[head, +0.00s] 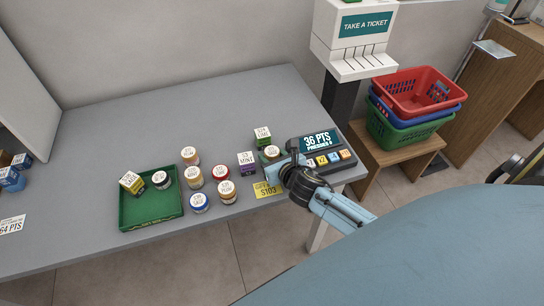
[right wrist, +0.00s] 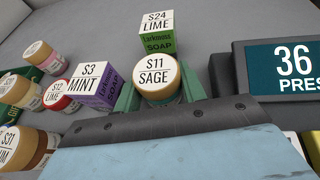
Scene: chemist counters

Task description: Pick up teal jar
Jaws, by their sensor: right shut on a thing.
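A round jar with a white lid label reading S11 SAGE (right wrist: 158,72) sits between the fingers of my right gripper (right wrist: 160,95), which is shut on it. Its lower body is mostly hidden, so I cannot tell its band colour. In the head view the jar (head: 272,152) shows at the right end of the group, beside the register, with my right gripper (head: 282,168) at its near side. I cannot tell whether it is lifted off the counter. My left gripper is not in view.
The purple MINT box (right wrist: 95,87) stands close left of the jar, and the green LIME box (right wrist: 157,35) behind. The register (head: 325,145) is close right. Several other jars, including a blue-banded one (head: 199,203), stand left. A green tray (head: 150,210) holds two items.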

